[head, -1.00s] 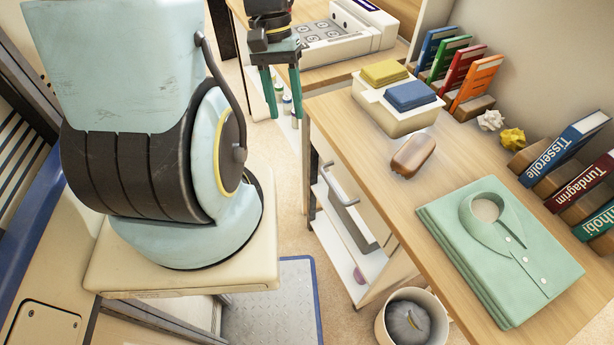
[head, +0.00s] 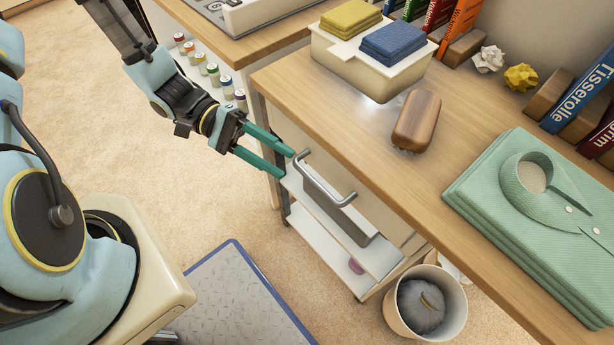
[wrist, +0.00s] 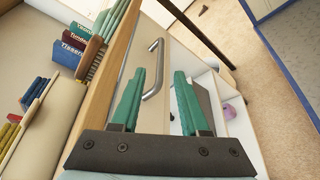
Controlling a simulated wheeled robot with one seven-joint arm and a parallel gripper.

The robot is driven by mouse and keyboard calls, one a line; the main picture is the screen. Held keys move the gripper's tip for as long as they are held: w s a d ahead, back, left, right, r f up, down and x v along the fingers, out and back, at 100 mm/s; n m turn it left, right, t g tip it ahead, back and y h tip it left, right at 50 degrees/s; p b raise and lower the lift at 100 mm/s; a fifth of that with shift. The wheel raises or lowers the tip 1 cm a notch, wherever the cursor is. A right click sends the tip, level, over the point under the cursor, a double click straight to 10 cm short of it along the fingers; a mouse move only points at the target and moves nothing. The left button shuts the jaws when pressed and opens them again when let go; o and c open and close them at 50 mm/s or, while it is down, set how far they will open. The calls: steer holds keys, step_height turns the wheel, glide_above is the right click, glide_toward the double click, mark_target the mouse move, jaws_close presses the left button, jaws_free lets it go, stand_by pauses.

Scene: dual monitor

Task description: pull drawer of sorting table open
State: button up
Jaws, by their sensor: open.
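The sorting table (head: 330,140) has a wooden top and a pale drawer front (wrist: 143,62) under its edge. The drawer's grey metal handle (head: 322,182) is a bent bar; it also shows in the wrist view (wrist: 155,72). I see no gap that shows the drawer pulled out. My gripper (head: 287,165) has two green fingers, apart and empty. In the head view its tips are just left of the handle's far end. In the wrist view the handle appears beyond and between the fingers (wrist: 157,80). I cannot tell whether either finger touches it.
On the tabletop are a cream bin with yellow and blue cloths (head: 370,65), a brown block (head: 417,122) and a folded green shirt (head: 545,240). A white lower shelf (head: 335,245) and a waste bin (head: 455,318) are below.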

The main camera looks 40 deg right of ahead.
mark_target(307, 179)
steer(key=x, duration=0.8)
steer(key=shift+s, duration=0.35)
steer(key=shift+c, duration=0.4)
jaws_close()
steer(key=shift+f, duration=0.1)
stand_by(0.5)
